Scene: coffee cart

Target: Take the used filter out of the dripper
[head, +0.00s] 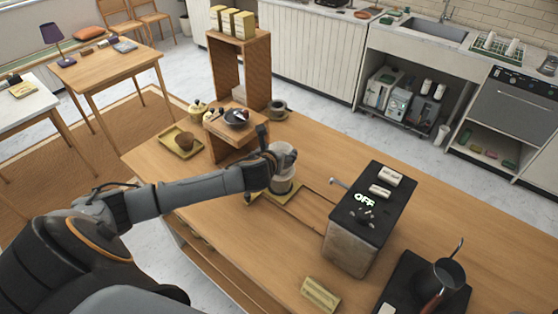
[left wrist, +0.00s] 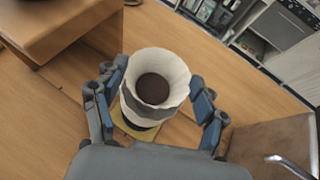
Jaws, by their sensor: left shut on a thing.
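My left gripper (head: 272,163) is over the wooden counter. In the left wrist view its two blue-padded fingers (left wrist: 160,90) lie on either side of the pale used filter (left wrist: 158,64), shut on it. The filter is a pleated white cone, open at the top, with dark brown grounds (left wrist: 153,88) inside. In the head view the filter (head: 285,153) shows partly behind the fingers, above a pale vessel (head: 282,186) on a yellowish tray (head: 290,197). The dripper is hard to tell apart from the filter and vessel. My right gripper does not show.
A wooden shelf stand (head: 240,75) rises just behind my left gripper, with a dark bowl (head: 236,117) on its low step. A black-topped box (head: 370,215) marked OFF stands to the right. The counter between is mostly clear.

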